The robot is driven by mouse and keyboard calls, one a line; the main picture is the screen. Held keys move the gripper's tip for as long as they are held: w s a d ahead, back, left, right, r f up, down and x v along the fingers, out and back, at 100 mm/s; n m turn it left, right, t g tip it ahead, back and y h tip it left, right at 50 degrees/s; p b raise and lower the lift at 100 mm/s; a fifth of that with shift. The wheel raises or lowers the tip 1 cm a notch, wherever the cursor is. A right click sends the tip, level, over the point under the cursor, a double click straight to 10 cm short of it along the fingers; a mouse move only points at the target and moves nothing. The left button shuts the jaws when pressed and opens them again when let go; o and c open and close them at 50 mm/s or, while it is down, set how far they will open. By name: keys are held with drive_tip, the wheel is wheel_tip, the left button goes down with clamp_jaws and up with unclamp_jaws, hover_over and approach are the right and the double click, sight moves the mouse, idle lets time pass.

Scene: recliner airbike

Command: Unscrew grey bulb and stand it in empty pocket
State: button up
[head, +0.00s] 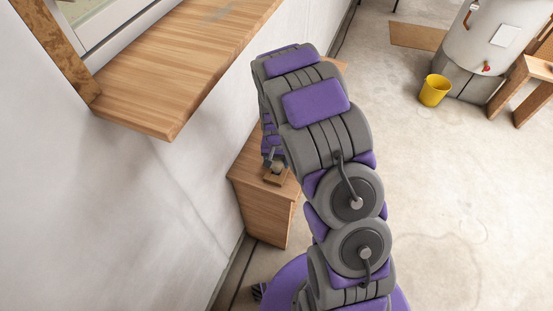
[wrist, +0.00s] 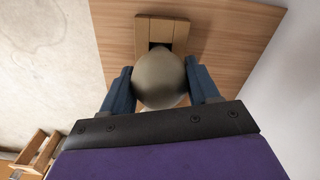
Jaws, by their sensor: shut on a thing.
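The grey bulb (wrist: 158,80) is a round, dull grey-beige globe in the middle of the wrist view. My gripper (wrist: 160,88) is shut on it, with one blue finger on each side. Just beyond the bulb is a small wooden holder (wrist: 180,36) with a dark opening, partly hidden by the globe. I cannot tell whether the bulb's base is in the holder or above it. In the head view the holder (head: 277,179) sits on a low wooden cabinet (head: 262,205), with my gripper (head: 272,160) over it, small and partly hidden by my arm.
A wooden shelf (head: 180,85) juts from the white wall above and left of the cabinet. A yellow bucket (head: 434,91), a grey tank (head: 490,40) and a wooden bench (head: 528,85) stand at the upper right. The concrete floor (head: 450,190) at right is clear.

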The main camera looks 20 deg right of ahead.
drive_tip(key=shift+f, duration=0.5)
drive_tip(key=o, duration=1.1)
drive_tip(key=shift+r+p, duration=1.1)
drive_tip(key=shift+r, duration=7.5)
drive_tip(key=s+r+n, duration=0.1)
drive_tip(key=s+r, duration=0.3)
drive_tip(key=s, duration=0.7)
drive_tip(key=s+r+n+g+b, duration=0.1)
drive_tip(key=s+r, duration=0.3)
drive_tip(key=s, duration=0.7)
drive_tip(key=s+r+n, duration=0.2)
drive_tip(key=s+r, duration=0.3)
drive_tip(key=s, duration=0.7)
drive_tip(key=shift+s+g, duration=0.1)
drive_tip(key=shift+g, duration=0.3)
